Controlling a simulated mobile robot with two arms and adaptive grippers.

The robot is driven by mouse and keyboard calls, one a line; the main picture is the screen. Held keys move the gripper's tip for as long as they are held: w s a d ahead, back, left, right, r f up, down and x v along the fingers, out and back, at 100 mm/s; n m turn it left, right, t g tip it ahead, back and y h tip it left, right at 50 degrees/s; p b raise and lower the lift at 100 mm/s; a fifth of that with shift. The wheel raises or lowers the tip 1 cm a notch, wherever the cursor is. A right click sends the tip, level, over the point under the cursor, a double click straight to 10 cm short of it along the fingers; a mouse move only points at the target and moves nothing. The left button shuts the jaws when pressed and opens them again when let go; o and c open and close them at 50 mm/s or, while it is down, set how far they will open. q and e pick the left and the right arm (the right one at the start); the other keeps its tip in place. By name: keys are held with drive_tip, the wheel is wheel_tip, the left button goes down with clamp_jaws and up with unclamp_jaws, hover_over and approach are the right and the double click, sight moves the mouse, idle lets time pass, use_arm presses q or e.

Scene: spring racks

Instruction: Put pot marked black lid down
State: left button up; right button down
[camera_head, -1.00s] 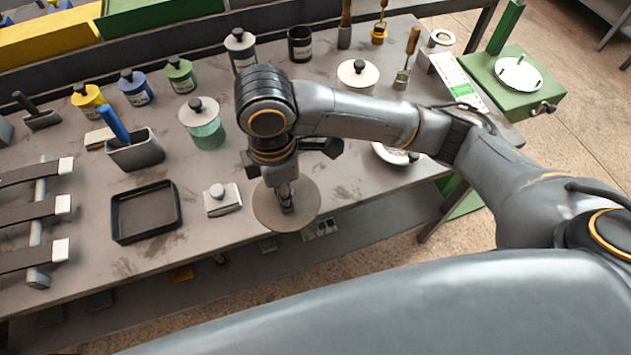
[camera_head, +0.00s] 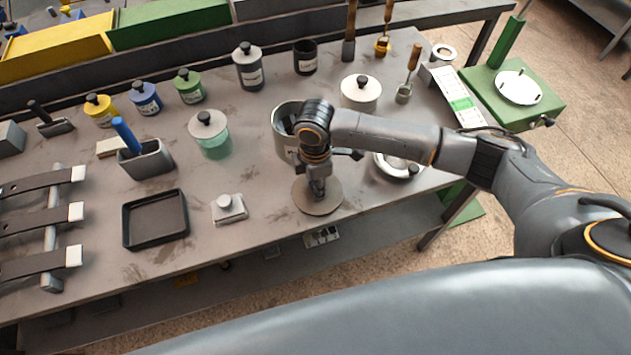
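A round grey lid (camera_head: 302,200) is in the camera_head view near the front edge of the bench. My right gripper (camera_head: 317,189) points down at the lid's centre and appears shut on its knob, which the fingers hide. The lid lies flat, at or just above the bench top; I cannot tell whether it touches. Behind it stands an open grey pot (camera_head: 282,143) with a pale label, partly covered by my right wrist. I cannot read any marking on it. My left gripper is not in view.
A small block with a knob (camera_head: 229,209) and a black tray (camera_head: 155,219) are left of the lid. A white-lidded pot (camera_head: 361,92) is behind, and a round silver dish (camera_head: 385,168) is close on the right.

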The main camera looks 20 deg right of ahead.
drive_tip(key=shift+f, duration=0.1)
drive_tip(key=shift+f, duration=0.1)
drive_tip(key=c, duration=1)
unclamp_jaws()
drive_tip(key=shift+c, duration=0.2)
wheel_tip(320, 180, up, 12)
drive_tip(key=b, duration=0.2)
drive_tip(key=shift+a, duration=0.1)
